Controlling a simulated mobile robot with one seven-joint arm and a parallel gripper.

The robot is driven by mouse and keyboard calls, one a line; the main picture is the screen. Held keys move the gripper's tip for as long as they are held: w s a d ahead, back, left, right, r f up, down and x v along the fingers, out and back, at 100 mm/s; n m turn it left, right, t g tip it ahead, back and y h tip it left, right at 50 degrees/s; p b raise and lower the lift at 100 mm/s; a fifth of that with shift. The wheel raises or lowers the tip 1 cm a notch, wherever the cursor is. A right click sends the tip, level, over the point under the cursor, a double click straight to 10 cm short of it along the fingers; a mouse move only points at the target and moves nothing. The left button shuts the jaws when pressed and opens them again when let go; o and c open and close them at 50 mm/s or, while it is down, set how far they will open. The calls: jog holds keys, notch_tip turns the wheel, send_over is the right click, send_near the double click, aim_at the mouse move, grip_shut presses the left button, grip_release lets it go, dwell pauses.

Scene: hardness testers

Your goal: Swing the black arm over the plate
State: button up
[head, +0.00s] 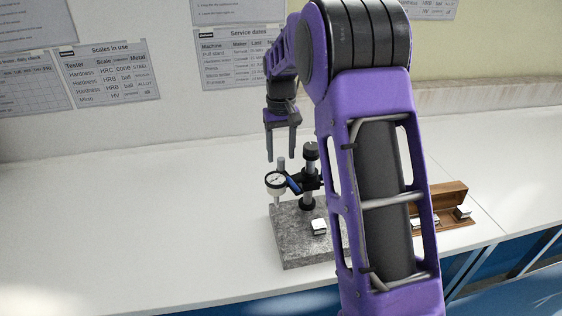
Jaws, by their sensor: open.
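A grey granite plate (290,250) sits on the white bench, partly hidden at its right by my own purple arm. A metal column (311,200) with a black top knob rises from it. A black arm (306,183) with a blue part is clamped on the column and reaches left to a round white dial gauge (276,180), near the plate's left edge. A small silver block (319,227) lies on the plate. My gripper (281,156) is open, fingers down, above and behind the gauge. It looks empty and apart from the stand, though its exact depth is unclear.
A wooden box (450,190) with several small metal blocks stands at the right, partly behind my arm. Paper charts (110,73) hang on the back wall. The bench left of the plate is clear; its front edge runs close before the plate.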

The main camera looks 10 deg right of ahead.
jog(key=shift+f, duration=1.45)
jog(key=shift+c, duration=0.4)
grip_shut()
